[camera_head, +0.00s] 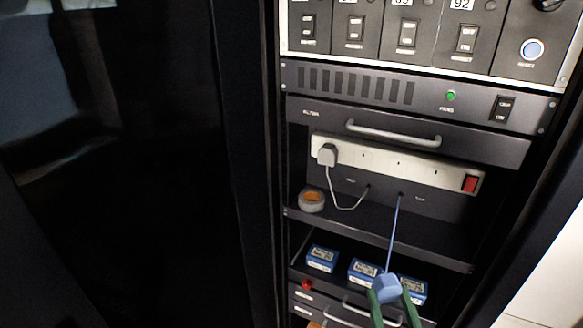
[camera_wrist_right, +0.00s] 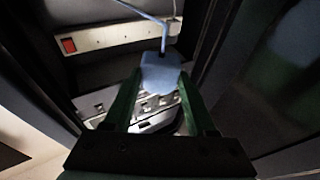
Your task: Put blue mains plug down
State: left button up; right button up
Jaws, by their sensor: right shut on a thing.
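The blue mains plug (camera_head: 386,288) is held between the green fingers of my right gripper (camera_head: 394,298), low in front of the rack in the head view. Its blue cord runs up to a hole in the back panel under the power strip. In the right wrist view the plug (camera_wrist_right: 160,74) sits at the tips of the two green fingers (camera_wrist_right: 158,92), which are shut on it. The plug appears in the air; I cannot tell that it touches any surface. My left gripper is not in view.
A white power strip (camera_head: 400,163) with a red switch holds a white plug (camera_head: 327,154). A tape roll (camera_head: 311,200) lies on the shelf (camera_head: 420,246), whose right part is bare. Several blue boxes (camera_head: 321,258) stand below. A dark door (camera_head: 120,180) fills the left.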

jog(key=shift+s+a, duration=0.1)
jog(key=shift+a, duration=0.15)
